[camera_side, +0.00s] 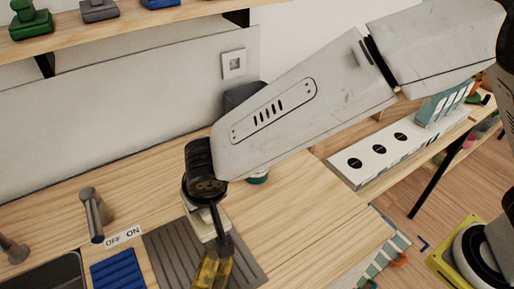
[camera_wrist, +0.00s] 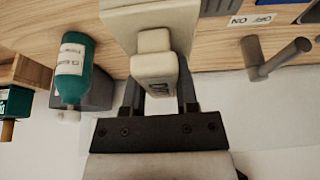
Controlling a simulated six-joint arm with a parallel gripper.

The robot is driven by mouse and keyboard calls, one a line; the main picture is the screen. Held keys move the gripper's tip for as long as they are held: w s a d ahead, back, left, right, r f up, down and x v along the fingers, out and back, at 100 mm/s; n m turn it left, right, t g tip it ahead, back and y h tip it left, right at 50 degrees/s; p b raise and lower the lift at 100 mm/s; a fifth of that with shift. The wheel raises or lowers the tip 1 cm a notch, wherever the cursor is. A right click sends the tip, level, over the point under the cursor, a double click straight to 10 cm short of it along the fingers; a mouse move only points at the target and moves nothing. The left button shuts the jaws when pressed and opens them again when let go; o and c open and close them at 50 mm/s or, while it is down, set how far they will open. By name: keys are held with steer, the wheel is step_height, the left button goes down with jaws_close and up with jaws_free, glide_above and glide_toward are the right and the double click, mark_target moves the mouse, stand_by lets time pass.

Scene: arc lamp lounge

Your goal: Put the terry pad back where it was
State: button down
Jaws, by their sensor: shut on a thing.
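My gripper (camera_wrist: 158,82) is shut on a cream, block-like pad with a raised, labelled grip, which I take to be the terry pad (camera_wrist: 148,15). One finger is on each side of the grip. The label's letters are too small to read. I cannot tell whether the pad's underside touches the counter.
A green bottle (camera_wrist: 72,65) stands nearby. Pads (camera_side: 98,10) sit on the upper shelf (camera_side: 120,35). The counter's right is clear.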

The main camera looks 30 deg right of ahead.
steer(key=w+a+f, duration=0.1)
steer(key=f, duration=0.1)
steer(key=w+a+f, duration=0.1)
steer(key=w+f, duration=0.1)
steer(key=w+a+f, duration=0.1)
steer(key=f, duration=0.1)
steer(key=shift+w+a, duration=0.3)
steer(key=shift+w, duration=0.1)
steer(key=shift+f, duration=0.1)
steer(key=shift+w+a+f, duration=0.1)
steer(key=shift+w+f, duration=0.1)
steer(key=shift+f, duration=1.5)
steer(key=shift+f, duration=0.15)
steer(key=shift+c, duration=1.8)
jaws_free()
steer(key=v, duration=1.2)
